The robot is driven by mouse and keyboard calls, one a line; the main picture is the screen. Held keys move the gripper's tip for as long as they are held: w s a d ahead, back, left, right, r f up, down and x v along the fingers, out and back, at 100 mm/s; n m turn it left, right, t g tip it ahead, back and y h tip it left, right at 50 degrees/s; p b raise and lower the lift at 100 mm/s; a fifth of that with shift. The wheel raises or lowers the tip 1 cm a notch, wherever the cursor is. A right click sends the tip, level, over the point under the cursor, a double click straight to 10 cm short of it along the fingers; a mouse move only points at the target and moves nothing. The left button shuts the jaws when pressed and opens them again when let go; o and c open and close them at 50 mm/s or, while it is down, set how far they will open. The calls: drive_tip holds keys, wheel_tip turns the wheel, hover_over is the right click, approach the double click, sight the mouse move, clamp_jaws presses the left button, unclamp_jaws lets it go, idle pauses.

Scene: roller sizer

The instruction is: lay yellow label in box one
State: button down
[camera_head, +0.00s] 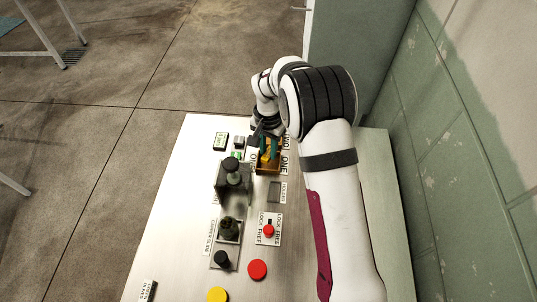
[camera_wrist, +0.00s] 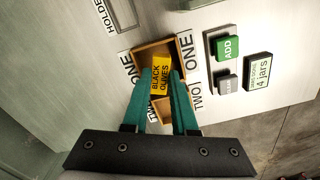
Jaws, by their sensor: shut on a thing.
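The yellow label (camera_wrist: 160,76), printed BLACK OLIVES, is between the teal fingertips of my gripper (camera_wrist: 162,77), which is shut on it. In the wrist view it appears over the lower part of box one (camera_wrist: 150,47), the wooden compartment marked ONE. Its height above the floor of box one cannot be told. Box two (camera_wrist: 150,121), marked TWO, is partly hidden behind my fingers. In the head view my gripper (camera_head: 268,150) is over the wooden boxes (camera_head: 268,172), with a yellow patch of the label (camera_head: 265,158) showing.
A green ADD button (camera_wrist: 228,47), a grey button (camera_wrist: 227,87) and a display reading 4 jars (camera_wrist: 262,72) sit beside the boxes. A dark press-like fixture (camera_head: 233,180) stands close left of them. A red knob (camera_head: 269,230) and round buttons lie nearer the front.

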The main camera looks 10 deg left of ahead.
sight(268, 153)
drive_tip(key=shift+f, duration=1.55)
drive_tip(key=shift+f, duration=0.15)
drive_tip(key=c, duration=1)
unclamp_jaws()
wheel_tip(268, 153, up, 12)
drive_tip(key=s+d+r, duration=0.6)
drive_tip(key=s+r, duration=0.2)
drive_tip(key=s, duration=0.1)
drive_tip(key=s+d+y, duration=0.1)
drive_tip(key=s+d, duration=0.1)
drive_tip(key=s, duration=0.9)
drive_tip(key=s+d+r+m, duration=0.1)
drive_tip(key=s+d, duration=0.2)
drive_tip(key=s, duration=0.8)
drive_tip(key=shift+s+d+y, duration=0.35)
drive_tip(key=shift+s+y, duration=0.05)
